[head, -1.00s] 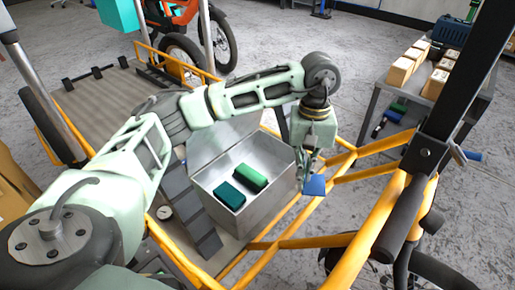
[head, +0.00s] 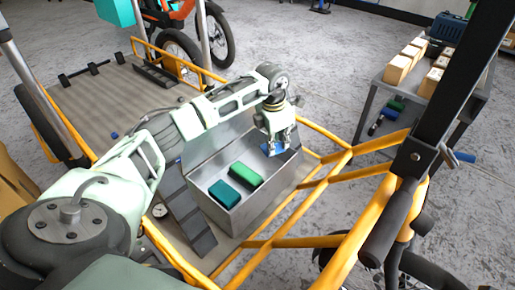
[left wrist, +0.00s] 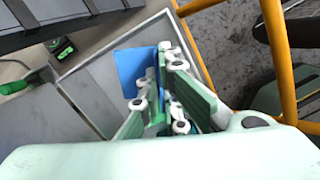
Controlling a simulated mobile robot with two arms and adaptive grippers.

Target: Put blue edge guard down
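The blue edge guard (head: 271,149) is held at the fingertips of my left gripper (head: 280,141), above the back right part of an open metal box (head: 262,205). In the left wrist view the blue guard (left wrist: 137,70) sticks out past the fingers (left wrist: 165,100), which are closed around it. Part of it is hidden by the fingers. A green block (head: 246,175) and a teal block (head: 225,194) lie inside the box. My right gripper is not in view.
The box stands on a cargo bike bed with yellow rails (head: 325,185). A dark segmented strip (head: 187,213) and a round gauge (head: 160,210) lie left of it.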

